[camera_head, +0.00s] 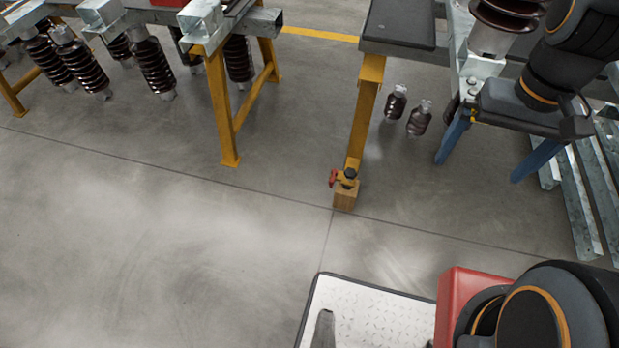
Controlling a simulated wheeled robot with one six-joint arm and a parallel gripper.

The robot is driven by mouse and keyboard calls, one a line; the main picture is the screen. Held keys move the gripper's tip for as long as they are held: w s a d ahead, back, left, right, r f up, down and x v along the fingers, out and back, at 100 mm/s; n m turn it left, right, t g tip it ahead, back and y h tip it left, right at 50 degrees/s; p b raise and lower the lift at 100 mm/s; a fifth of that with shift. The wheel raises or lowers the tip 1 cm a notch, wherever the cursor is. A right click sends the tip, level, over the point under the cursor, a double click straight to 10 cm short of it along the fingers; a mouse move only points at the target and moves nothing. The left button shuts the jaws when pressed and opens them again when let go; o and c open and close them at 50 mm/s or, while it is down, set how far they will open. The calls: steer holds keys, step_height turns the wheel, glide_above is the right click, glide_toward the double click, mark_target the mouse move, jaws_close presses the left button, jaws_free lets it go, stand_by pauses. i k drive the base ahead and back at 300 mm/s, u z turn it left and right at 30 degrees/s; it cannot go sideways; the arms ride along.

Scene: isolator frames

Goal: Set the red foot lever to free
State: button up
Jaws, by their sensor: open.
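The red foot lever (333,178) is a small red part at the base of a yellow leg (364,115), near the middle of the camera_head view. My gripper (479,170) is at the upper right, with two blue fingers spread wide and pointing down. It is open and empty, to the right of the lever and well apart from it.
Brown ribbed insulators (83,68) hang from a frame with yellow trestle legs (222,110) at the left. Two small insulators (419,118) are between the yellow leg and my gripper. Galvanised beams (585,195) lie at the right. The front-left floor (150,250) is clear.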

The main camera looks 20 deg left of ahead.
mark_target(334, 173)
steer(key=z, duration=1)
steer(key=k, duration=1.3)
steer(key=u, duration=2.2)
steer(key=i, duration=0.5)
steer(key=z, duration=0.1)
